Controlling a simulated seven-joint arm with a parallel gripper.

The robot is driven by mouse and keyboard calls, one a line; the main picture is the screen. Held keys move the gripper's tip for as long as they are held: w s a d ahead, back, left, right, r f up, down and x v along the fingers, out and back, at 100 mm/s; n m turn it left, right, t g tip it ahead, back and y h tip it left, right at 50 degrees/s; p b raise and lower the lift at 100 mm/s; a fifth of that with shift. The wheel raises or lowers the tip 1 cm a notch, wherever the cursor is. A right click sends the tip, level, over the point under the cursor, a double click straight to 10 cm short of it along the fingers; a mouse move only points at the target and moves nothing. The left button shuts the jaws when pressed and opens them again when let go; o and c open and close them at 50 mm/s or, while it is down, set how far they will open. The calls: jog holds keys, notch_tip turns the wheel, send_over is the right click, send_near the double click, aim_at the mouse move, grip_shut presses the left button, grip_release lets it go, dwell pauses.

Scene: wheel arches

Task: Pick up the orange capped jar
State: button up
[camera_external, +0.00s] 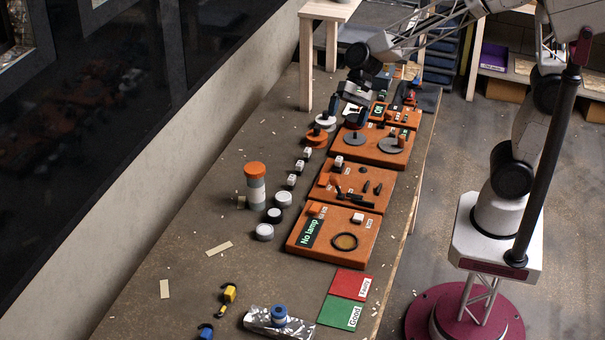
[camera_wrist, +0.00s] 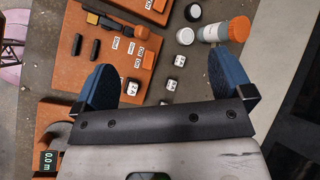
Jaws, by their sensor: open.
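The orange capped jar (camera_external: 255,186) stands upright on the left part of the table, a pale grey-white cylinder with an orange lid. In the wrist view the jar (camera_wrist: 224,30) is at the upper right, its cap (camera_wrist: 239,28) pointing right. My gripper (camera_wrist: 120,76) has its two blue fingers spread apart with no object held between them. In the external view my gripper (camera_external: 345,112) is over the far part of the table, well beyond the jar and apart from it.
Several white and dark round caps (camera_external: 274,215) and small white dice (camera_external: 292,180) stand close to the jar. Orange boards (camera_external: 352,190) with parts line the table's right side. A wooden frame (camera_external: 305,65) stands at the back. Table left of the jar is mostly clear.

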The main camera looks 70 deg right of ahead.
jog(key=w+a+f+m+t+y, duration=0.15)
jog(key=w+a+f+m, duration=0.3)
jog(key=w, duration=0.55)
jog(key=m+t+y, duration=0.2)
jog(key=m+y, duration=0.1)
jog(key=m, duration=0.4)
send_near(256, 166)
jog(key=x, duration=0.3)
jog(key=shift+f+n, duration=0.2)
jog(key=shift+n, duration=0.05)
jog(key=shift+a+g, duration=0.1)
jog(key=shift+g, duration=0.15)
jog(key=shift+x, duration=1.25)
jog(key=shift+a, duration=0.1)
jog(key=shift+x, duration=2.5)
jog(key=shift+w+r, duration=0.1)
jog(key=shift+r, duration=0.05)
jog(key=c, duration=1.3)
